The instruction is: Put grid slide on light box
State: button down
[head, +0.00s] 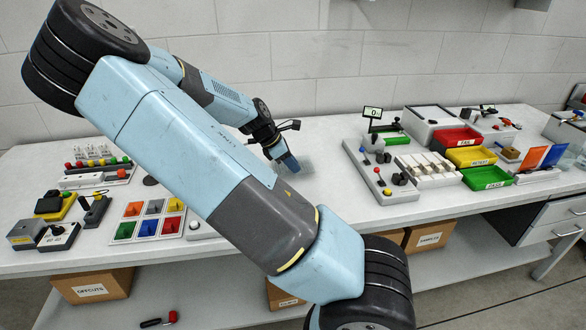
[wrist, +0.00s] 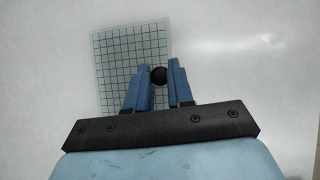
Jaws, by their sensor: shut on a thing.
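The grid slide (wrist: 118,52) is a clear plate with black grid lines and a round black knob (wrist: 159,75). In the wrist view, my gripper (wrist: 159,68) has its two blue fingers shut on the knob at the slide's right side. The plate lies flat-on to the camera, over a plain pale surface. I cannot tell its height above that surface. In the head view, my gripper (head: 291,163) points down over the middle of the white bench, and the slide is barely distinguishable. I cannot surely identify the light box in either view; my arm hides part of the bench.
The white bench (head: 325,195) is clear around my gripper. To the left stand a tray of coloured compartments (head: 147,228) and several small devices. To the right are a grey panel with knobs (head: 381,175), a white slotted block (head: 427,169) and red, yellow and green bins (head: 487,178).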

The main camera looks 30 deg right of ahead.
notch_tip(320, 180, down, 2)
jog(key=c, duration=1)
grip_release()
